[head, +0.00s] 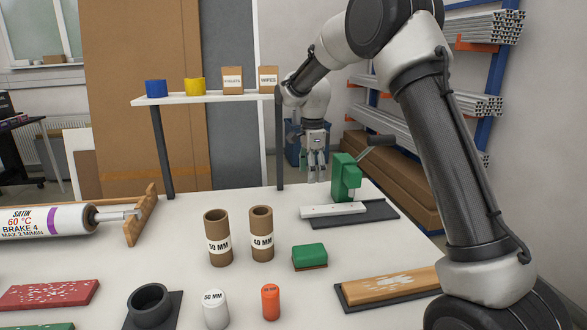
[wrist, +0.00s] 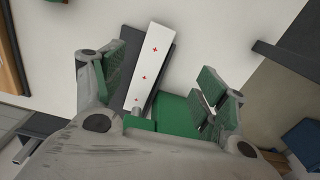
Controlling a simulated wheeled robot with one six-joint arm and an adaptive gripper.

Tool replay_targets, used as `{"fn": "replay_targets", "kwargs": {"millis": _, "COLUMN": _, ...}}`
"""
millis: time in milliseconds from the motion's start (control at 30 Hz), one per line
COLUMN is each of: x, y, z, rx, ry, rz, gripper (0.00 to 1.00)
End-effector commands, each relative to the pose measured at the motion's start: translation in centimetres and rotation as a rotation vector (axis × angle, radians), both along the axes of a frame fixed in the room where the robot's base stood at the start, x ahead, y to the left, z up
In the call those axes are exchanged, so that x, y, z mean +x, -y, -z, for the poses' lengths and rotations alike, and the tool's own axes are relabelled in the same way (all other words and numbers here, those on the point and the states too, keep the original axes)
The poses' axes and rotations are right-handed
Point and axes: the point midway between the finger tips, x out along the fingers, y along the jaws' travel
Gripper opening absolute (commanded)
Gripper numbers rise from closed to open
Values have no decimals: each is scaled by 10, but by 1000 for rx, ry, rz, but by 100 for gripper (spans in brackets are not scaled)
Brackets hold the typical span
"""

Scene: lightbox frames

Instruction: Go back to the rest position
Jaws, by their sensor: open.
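My gripper (head: 317,166) hangs fingers down near the far right of the white table, just behind and left of the green press (head: 345,176). In the wrist view my gripper (wrist: 160,95) is open, its green-padded fingers wide apart with nothing held between them. The press's white bar (wrist: 149,65), marked with red crosses, and its green body (wrist: 172,110) show beyond and between the fingers. I cannot tell how far the fingers are from the press.
Cardboard tubes (head: 217,238), a green block (head: 310,256), a white cylinder (head: 215,309) and an orange cylinder (head: 271,302) stand on the table (head: 180,265). A raised shelf (head: 215,97) holds tapes and boxes left of my arm. Racks of metal profiles (head: 480,104) stand behind right.

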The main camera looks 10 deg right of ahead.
Motion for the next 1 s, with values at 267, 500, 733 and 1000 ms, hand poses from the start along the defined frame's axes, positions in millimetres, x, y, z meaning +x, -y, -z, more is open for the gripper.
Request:
{"fn": "replay_targets", "kwargs": {"millis": 267, "x": -30, "y": 8, "z": 26, "rx": -2, "ry": -63, "rz": -537, "gripper": 73}}
{"fn": "replay_targets", "kwargs": {"millis": 500, "x": -120, "y": 43, "z": -5, "rx": 19, "ry": -75, "rz": -1083, "gripper": 73}}
{"fn": "replay_targets", "kwargs": {"millis": 733, "x": -225, "y": 88, "z": -51, "rx": -7, "ry": 0, "rz": -1458, "gripper": 73}}
{"fn": "replay_targets", "kwargs": {"millis": 1000, "x": -341, "y": 127, "z": -75, "rx": -118, "ry": 126, "rz": -1600, "gripper": 73}}
